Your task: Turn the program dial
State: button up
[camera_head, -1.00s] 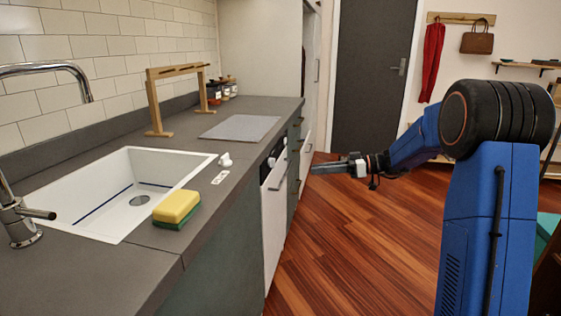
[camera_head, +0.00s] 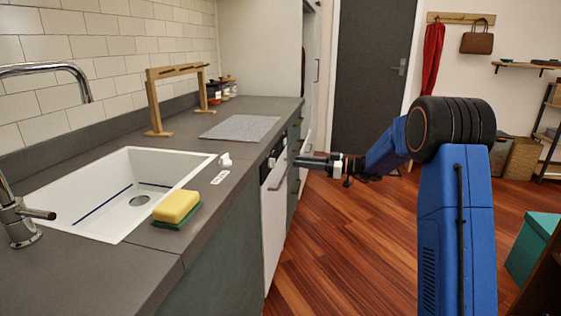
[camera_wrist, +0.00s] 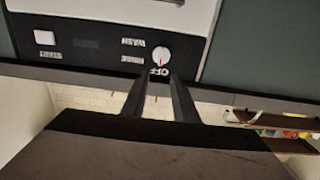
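The program dial (camera_wrist: 161,54) is a round white knob with a red mark on the dishwasher's black control panel (camera_wrist: 90,45). The panel appears upside down in the wrist view. The red mark is on the side toward the OFF label; WASH and RINSE labels are beside it. In the head view the panel (camera_head: 273,160) is on the dishwasher front under the counter. My gripper (camera_wrist: 160,79) is open and empty, its two fingers apart, with the dial just beyond the tips. In the head view my gripper (camera_head: 298,161) points left at the panel. I see no contact with the dial.
A white start button (camera_wrist: 44,37) is on the same panel. The counter (camera_head: 215,150) overhangs the front and holds a sink (camera_head: 100,215), a sponge (camera_head: 177,207) and a grey mat (camera_head: 240,128). The wooden floor (camera_head: 340,240) before the dishwasher is clear.

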aim_at(272, 163)
jog(key=x, duration=0.8)
jog(key=shift+a, duration=0.4)
jog(key=shift+f, duration=0.1)
grip_shut()
